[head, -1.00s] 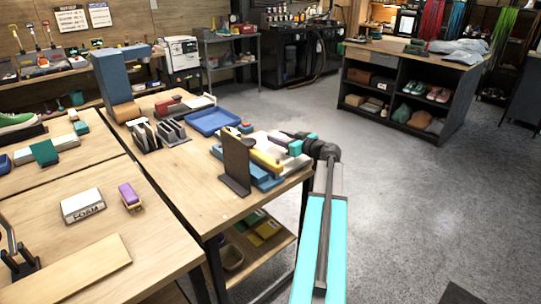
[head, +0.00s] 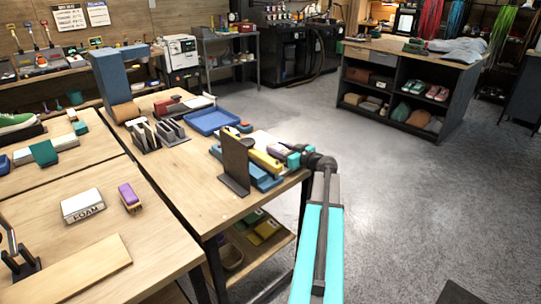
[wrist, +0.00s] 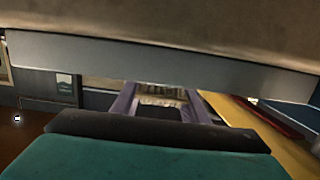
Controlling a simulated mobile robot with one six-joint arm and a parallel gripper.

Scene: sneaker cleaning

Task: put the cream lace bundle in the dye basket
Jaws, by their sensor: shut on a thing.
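My gripper (head: 277,151) is low at the far right end of the workbench, behind an upright brown board, so its fingertips are mostly hidden in the head view. In the wrist view two purple-grey fingers (wrist: 160,108) reach forward below a wide grey edge. A small cream-brown striped thing (wrist: 164,96), which looks like the cream lace bundle, sits between them, and they are shut on it. It is dark and partly covered there. I cannot make out a dye basket for certain in either view.
The brown upright board (head: 236,160) and a yellow bar (head: 264,160) over blue pieces stand close to my gripper. A blue tray (head: 213,121) lies farther back on the bench. Card holders (head: 160,136) stand left of it.

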